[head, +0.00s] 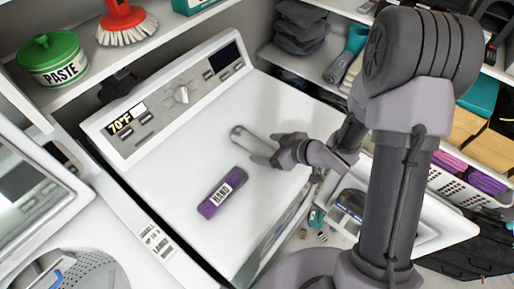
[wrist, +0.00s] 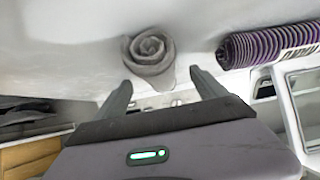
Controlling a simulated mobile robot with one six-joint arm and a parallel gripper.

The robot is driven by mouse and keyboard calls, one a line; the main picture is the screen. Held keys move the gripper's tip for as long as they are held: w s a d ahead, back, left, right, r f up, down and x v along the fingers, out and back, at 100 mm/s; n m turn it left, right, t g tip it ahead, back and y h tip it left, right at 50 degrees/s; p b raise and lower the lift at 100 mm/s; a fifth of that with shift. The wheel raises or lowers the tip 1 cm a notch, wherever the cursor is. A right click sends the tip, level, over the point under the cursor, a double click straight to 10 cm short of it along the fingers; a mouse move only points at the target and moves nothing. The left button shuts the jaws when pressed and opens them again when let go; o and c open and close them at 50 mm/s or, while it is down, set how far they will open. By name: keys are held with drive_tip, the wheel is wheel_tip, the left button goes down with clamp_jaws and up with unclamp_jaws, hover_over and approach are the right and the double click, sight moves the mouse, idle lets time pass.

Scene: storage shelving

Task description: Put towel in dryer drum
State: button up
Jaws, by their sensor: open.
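A grey rolled towel (head: 252,140) lies on top of the white machine (head: 170,175), right at the tips of my gripper (head: 266,156). In the wrist view the coiled end of the grey towel (wrist: 148,52) faces me, just beyond and between the two spread fingers of my gripper (wrist: 161,80). The fingers are open and empty. A purple rolled towel (head: 222,192) with a HAND label lies nearer on the same top; it also shows in the wrist view (wrist: 265,46). An open white door (head: 450,222) stands out at the machine's front. No drum inside this machine is visible.
A control panel (head: 175,100) runs along the machine's back. A shelf above holds a green paste tub (head: 50,58) and a red brush (head: 124,20). A second machine's perforated metal drum (head: 80,272) shows at lower left. Shelves with baskets stand at right.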

sight(256, 145)
drive_tip(key=x, duration=0.2)
drive_tip(key=b+x, duration=0.1)
drive_tip(key=x, duration=0.2)
drive_tip(key=shift+a+r, duration=0.15)
drive_tip(key=shift+r, duration=0.1)
drive_tip(key=shift+c, duration=0.4)
drive_tip(key=shift+r, duration=0.1)
clamp_jaws()
